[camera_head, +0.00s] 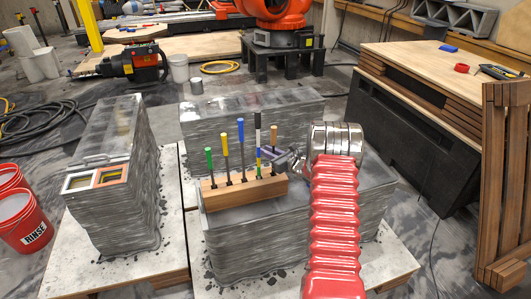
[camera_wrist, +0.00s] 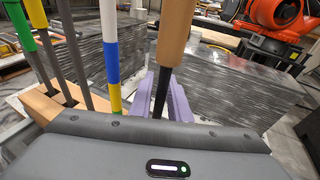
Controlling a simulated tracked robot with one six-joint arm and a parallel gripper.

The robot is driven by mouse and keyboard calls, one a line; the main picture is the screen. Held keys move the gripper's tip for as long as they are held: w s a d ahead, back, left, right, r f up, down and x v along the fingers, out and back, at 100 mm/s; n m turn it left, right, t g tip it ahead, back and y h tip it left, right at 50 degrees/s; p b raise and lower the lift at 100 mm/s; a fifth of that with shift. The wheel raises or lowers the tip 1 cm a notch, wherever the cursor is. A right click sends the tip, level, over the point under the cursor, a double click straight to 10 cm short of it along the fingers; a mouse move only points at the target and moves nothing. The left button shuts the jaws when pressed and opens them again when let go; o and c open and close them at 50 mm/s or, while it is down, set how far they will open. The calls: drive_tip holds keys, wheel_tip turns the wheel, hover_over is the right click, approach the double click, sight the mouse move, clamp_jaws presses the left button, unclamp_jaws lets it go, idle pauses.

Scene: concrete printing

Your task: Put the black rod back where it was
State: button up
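The wooden block (camera_head: 245,194) stands on a grey layered concrete piece and holds a row of upright rods. The black rod has a tan handle (camera_head: 274,133) and is at the block's right end. In the wrist view the dark shaft of the black rod (camera_wrist: 161,88) runs down between the two purple fingers of my gripper (camera_wrist: 161,95), which look closed on it. The shaft's lower end is hidden by my gripper body there. In the head view my gripper (camera_head: 270,154) reaches in from the right, and whether the shaft's tip sits in the block is unclear.
Close left of the fingers stands a striped white, blue and yellow rod (camera_wrist: 110,62). Rods with blue (camera_head: 241,133), yellow (camera_head: 225,146) and green handles (camera_head: 209,159) follow. Another concrete piece (camera_head: 250,112) stands behind, one with frames (camera_head: 118,170) at left.

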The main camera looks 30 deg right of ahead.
drive_tip(key=shift+o, duration=1.2)
drive_tip(key=v, duration=1.2)
drive_tip(key=shift+a, duration=0.1)
